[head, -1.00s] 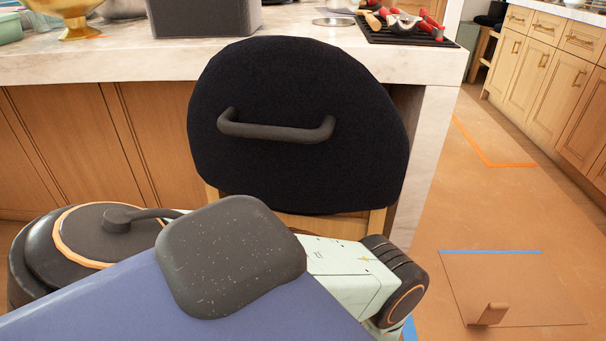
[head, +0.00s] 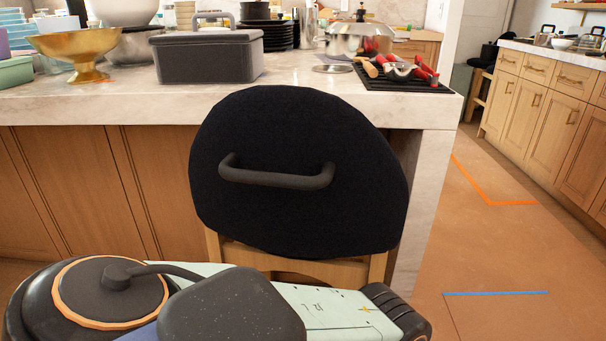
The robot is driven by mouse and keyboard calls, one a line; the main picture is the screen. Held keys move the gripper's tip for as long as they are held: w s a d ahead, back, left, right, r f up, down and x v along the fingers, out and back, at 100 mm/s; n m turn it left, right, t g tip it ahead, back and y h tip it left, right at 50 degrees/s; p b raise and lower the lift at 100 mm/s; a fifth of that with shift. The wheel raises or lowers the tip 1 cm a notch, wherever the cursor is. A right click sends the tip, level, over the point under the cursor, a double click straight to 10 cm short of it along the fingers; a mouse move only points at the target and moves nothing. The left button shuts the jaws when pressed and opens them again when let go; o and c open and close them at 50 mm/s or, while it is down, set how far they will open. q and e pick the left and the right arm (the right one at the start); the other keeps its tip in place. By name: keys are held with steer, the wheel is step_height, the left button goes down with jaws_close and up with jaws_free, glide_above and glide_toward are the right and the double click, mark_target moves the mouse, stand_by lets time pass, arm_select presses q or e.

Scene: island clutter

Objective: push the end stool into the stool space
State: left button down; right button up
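The end stool (head: 300,215) stands close to the island, near its right end. It has a rounded black padded back with a dark bar handle (head: 278,176) across it, and a light wood frame below. The stool back rises in front of the island's countertop edge. Its seat and legs are mostly hidden behind my own body at the bottom of the head view. The stool space under the counter is largely hidden behind the stool back. Neither of my grippers shows in the head view.
The marble island (head: 140,104) carries a gold bowl (head: 78,48), a grey lidded box (head: 208,57) and a black mat (head: 400,78) with red-handled utensils. Its end panel (head: 428,190) stands right of the stool. Open floor (head: 500,250) with orange and blue tape lies further right.

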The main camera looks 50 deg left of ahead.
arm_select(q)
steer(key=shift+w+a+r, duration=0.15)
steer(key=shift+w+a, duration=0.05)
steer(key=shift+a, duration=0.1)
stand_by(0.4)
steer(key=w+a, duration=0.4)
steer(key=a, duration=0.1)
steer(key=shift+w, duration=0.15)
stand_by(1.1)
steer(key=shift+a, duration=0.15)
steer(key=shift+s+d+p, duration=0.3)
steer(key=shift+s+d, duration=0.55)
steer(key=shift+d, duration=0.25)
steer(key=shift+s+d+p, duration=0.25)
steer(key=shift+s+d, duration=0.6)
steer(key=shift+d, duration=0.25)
